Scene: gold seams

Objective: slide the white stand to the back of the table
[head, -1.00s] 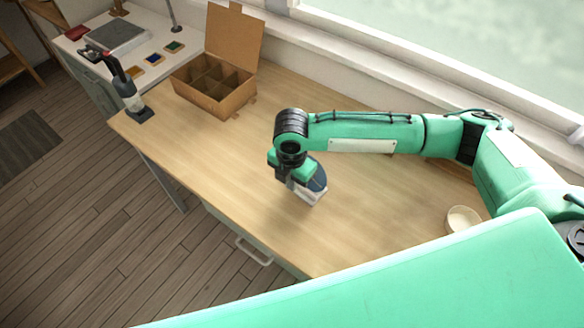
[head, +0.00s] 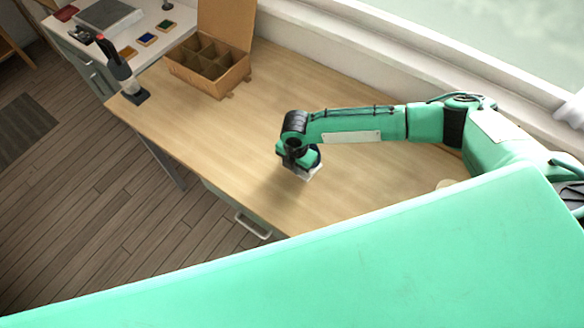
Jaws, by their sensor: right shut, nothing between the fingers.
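My right gripper (head: 305,172) is over the middle of the table (head: 230,140), pointing down and shut, with nothing seen between its fingers. A pale piece shows at its lower end; I cannot tell whether this is part of the gripper or the white stand beneath it. No white stand shows clearly elsewhere on the table. The wrist hides part of the tabletop below it, and I cannot tell whether the gripper touches anything. My left gripper is not in view.
An open cardboard box with dividers (head: 212,70) stands at the table's far left part. A dark and grey tool (head: 122,72) stands at the left end. A cream bowl (head: 446,184) is partly hidden at right. The wood between box and gripper is clear.

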